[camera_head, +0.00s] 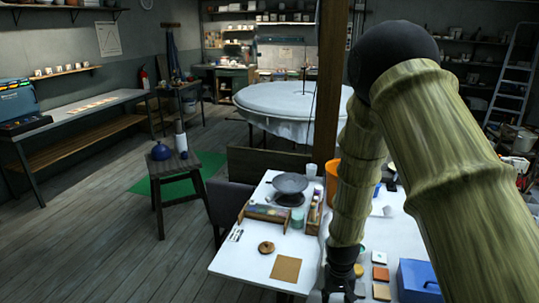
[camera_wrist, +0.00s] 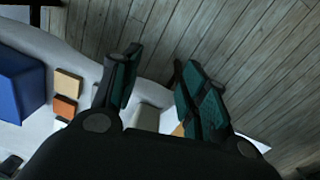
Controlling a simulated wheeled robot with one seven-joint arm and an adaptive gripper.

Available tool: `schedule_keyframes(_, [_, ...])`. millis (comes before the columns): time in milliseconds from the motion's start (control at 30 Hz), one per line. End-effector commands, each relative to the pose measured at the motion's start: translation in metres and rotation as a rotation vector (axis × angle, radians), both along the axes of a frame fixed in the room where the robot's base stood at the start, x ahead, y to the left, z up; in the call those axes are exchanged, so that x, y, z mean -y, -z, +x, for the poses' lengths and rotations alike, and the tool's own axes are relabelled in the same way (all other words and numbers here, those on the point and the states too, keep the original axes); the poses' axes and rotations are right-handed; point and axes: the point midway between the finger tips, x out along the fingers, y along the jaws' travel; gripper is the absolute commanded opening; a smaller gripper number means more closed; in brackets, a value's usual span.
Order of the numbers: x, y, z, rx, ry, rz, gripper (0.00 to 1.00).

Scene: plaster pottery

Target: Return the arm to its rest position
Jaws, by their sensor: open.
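My arm, bamboo-textured with a dark joint, reaches down on the right of the head view over the white table (camera_head: 233,263). My gripper (camera_wrist: 157,85) shows in the wrist view with its two dark, teal-padded fingers spread apart and nothing between them. It hangs near the table's edge, with table surface and wooden floor below. In the head view only the dark wrist part is visible at the bottom, and the fingertips are out of frame.
A blue box (camera_head: 417,280) and several small tiles (camera_head: 380,273) lie right of my wrist. A grey bowl (camera_head: 290,184), a brown ring (camera_head: 266,248) and a tan square (camera_head: 286,269) are on the table. A wooden post (camera_head: 328,80) stands close to my arm.

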Motion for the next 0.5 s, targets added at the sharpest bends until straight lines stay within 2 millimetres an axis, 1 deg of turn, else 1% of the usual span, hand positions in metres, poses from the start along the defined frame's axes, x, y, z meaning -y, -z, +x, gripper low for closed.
schedule_keyframes(33, [0.002,0.015,-0.010,-0.005,-0.003,0.003,0.44])
schedule_keyframes(67, [0.002,0.021,-0.015,-0.004,-0.005,0.004,0.44])
schedule_keyframes(167, [0.005,0.050,-0.037,-0.006,-0.011,0.010,0.44])
schedule_keyframes(267, [0.009,0.084,-0.067,-0.006,-0.019,0.017,0.44])
schedule_keyframes(300, [0.011,0.100,-0.083,-0.007,-0.023,0.021,0.44])
schedule_keyframes(367, [0.014,0.122,-0.107,-0.008,-0.029,0.027,0.44])
schedule_keyframes(400, [0.016,0.135,-0.123,-0.006,-0.033,0.030,0.44])
schedule_keyframes(467, [0.018,0.153,-0.148,-0.004,-0.039,0.036,0.44])
schedule_keyframes(500, [0.019,0.164,-0.165,-0.003,-0.042,0.040,0.44])
